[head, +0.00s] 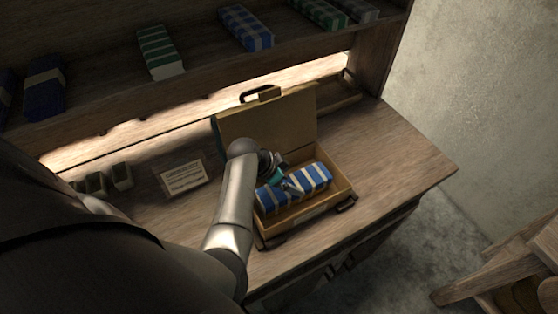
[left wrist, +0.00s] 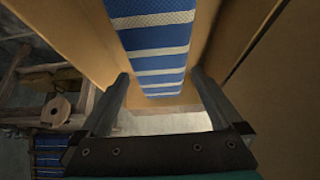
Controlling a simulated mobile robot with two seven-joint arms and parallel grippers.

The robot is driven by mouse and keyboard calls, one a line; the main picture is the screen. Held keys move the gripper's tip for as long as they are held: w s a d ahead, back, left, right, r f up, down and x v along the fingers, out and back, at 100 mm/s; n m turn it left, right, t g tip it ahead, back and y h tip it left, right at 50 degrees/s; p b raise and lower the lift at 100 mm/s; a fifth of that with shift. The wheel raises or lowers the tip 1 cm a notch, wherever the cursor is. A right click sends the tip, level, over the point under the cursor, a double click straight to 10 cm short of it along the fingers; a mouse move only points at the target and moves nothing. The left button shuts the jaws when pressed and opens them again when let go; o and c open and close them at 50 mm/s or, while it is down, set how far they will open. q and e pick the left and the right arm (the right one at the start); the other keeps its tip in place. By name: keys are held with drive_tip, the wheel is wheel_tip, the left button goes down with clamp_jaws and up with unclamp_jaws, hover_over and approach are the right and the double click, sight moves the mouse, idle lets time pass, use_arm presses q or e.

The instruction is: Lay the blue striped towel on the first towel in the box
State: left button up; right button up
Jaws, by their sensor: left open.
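The blue striped towel (head: 311,180), blue with pale bands, lies in the open box (head: 312,213) on the bench. It also shows in the left wrist view (left wrist: 155,40), running between the box walls. A first towel below it cannot be made out. My left gripper (head: 289,186) is at the towel's left part, over the box. In the left wrist view its two fingers (left wrist: 158,80) are spread apart, with the towel's end showing between and beyond them. Whether a finger touches the towel is unclear. My right gripper is not in view.
The box lid (head: 290,122) stands raised at the back, with a handle on top. A small label card (head: 183,178) and small cups (head: 107,180) stand to the left. A shelf above holds several folded towels (head: 245,27). The bench's right end (head: 410,160) is clear.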

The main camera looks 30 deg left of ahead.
use_arm(q)
drive_tip(key=p+v, duration=0.2)
drive_tip(key=v, duration=1.3)
drive_tip(key=shift+p, duration=0.3)
